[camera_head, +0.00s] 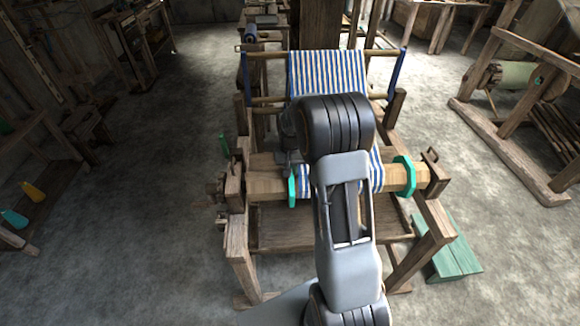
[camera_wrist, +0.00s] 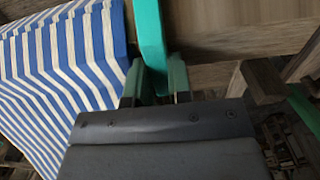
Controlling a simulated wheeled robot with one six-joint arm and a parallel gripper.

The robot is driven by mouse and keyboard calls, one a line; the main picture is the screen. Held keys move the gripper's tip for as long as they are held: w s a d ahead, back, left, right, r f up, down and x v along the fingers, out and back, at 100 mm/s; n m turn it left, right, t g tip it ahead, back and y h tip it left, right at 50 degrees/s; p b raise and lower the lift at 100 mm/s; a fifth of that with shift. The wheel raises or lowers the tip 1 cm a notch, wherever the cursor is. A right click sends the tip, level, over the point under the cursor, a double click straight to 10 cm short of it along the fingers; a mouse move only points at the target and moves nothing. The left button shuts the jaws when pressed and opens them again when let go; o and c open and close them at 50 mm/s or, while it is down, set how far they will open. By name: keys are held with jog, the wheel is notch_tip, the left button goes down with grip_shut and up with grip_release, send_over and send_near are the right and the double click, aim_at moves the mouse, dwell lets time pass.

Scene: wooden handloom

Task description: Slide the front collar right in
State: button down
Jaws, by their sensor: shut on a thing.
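A teal collar (camera_head: 292,191) sits around the front wooden beam (camera_head: 265,184) at the left edge of the striped cloth; its edge also shows close up in the wrist view (camera_wrist: 150,42). A second teal collar (camera_head: 407,174) is around the beam's right part, apart from the cloth. My gripper (camera_wrist: 156,72) is shut on the left-hand collar, with one finger on each side of it. In the head view my gripper (camera_head: 287,158) is dark and partly hidden by my arm. The blue-and-white striped cloth (camera_wrist: 65,65) lies right beside the held collar.
The loom's right post (camera_head: 430,172) stands just beyond the second collar. A short stretch of bare beam lies between that collar and the cloth. A green bench (camera_head: 452,250) is at the loom's lower right. The floor (camera_head: 150,200) at left is open.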

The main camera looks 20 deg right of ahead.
jog(key=shift+d, duration=0.15)
jog(key=c, duration=1)
grip_release()
jog(key=shift+d, duration=0.1)
jog(key=shift+c, duration=0.2)
notch_tip(320, 180, up, 14)
jog(key=shift+f, duration=0.1)
